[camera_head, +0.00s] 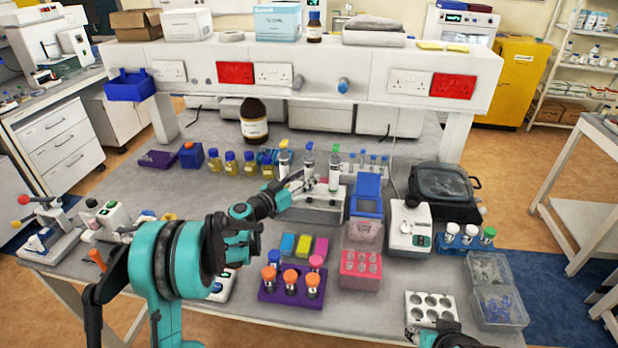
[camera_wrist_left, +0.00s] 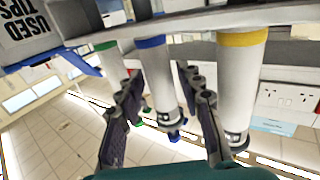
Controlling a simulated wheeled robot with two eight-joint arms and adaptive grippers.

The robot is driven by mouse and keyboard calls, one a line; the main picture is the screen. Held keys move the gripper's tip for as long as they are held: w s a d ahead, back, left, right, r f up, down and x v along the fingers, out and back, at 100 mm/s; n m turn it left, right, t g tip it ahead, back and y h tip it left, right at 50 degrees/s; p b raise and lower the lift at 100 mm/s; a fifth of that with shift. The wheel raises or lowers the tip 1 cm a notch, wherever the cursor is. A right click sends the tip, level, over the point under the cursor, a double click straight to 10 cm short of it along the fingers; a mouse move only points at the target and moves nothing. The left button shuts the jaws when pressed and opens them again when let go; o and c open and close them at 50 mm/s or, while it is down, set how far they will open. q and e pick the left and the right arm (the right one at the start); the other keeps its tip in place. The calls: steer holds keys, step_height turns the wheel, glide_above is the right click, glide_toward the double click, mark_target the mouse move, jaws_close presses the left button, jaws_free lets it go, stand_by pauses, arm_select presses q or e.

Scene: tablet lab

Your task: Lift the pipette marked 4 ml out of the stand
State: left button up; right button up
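The pipette stand (camera_head: 322,216) is on the bench behind the coloured boxes, with white pipettes upright in it. In the left wrist view the picture is turned over, and three pipettes show: a green-banded one (camera_wrist_left: 112,68), a blue-banded one (camera_wrist_left: 157,75) and a yellow-banded one (camera_wrist_left: 240,85). My left gripper (camera_head: 294,184) is at the stand. In its wrist view the fingers (camera_wrist_left: 163,105) are open, one on each side of the blue-banded pipette, with gaps visible. No volume marking is readable. My right gripper (camera_head: 440,336) is partly cut off at the bottom edge; its fingers are unclear.
A blue box (camera_head: 366,195) and a white device (camera_head: 410,226) stand right of the stand. A purple rack (camera_head: 266,296) with orange-capped tubes and a pink box (camera_head: 361,268) are in front. Yellow-liquid bottles (camera_head: 231,163) and a brown bottle (camera_head: 254,122) are behind left.

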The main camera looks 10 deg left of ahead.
arm_select(q)
steer(key=shift+w+d, duration=0.4)
steer(key=shift+w, duration=0.2)
jaws_close()
step_height(320, 180, up, 18)
steer(key=p, duration=0.5)
stand_by(0.3)
